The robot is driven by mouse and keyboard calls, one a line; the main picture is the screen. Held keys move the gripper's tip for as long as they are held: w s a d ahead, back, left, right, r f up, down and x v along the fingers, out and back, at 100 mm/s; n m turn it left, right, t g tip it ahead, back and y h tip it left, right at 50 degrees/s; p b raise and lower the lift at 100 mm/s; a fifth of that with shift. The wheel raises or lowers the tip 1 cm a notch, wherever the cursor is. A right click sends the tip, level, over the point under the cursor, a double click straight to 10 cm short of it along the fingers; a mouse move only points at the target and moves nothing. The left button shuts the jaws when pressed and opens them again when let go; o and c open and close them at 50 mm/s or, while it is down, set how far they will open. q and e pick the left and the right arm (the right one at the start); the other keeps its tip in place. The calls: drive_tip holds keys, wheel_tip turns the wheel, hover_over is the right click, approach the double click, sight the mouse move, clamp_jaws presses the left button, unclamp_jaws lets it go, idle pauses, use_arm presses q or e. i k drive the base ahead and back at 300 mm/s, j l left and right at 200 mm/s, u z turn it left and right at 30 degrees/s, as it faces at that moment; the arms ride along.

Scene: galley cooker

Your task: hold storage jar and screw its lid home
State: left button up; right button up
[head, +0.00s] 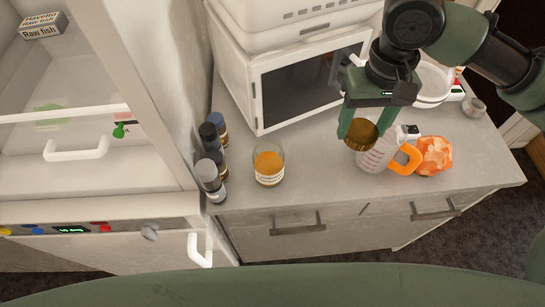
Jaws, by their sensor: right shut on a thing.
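The storage jar (268,165) is clear glass with an orange-yellow content and a pale label. It stands upright on the worktop, left of centre, and its top looks open. My right gripper (361,130) is shut on the round brown-gold lid (361,136). My left gripper is not in view.
A measuring jug (375,160) with an orange handle and an orange faceted object (435,155) stand on the right. Several small bottles (211,160) line the left edge. A microwave (310,85) stands behind. The front middle of the worktop (310,190) is clear.

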sight(268, 154)
drive_tip(key=l, duration=0.65)
drive_tip(key=k+l+u, duration=0.15)
drive_tip(key=l, duration=0.5)
drive_tip(key=k+l, duration=0.1)
drive_tip(key=l, duration=0.5)
drive_tip(key=l+u, duration=0.05)
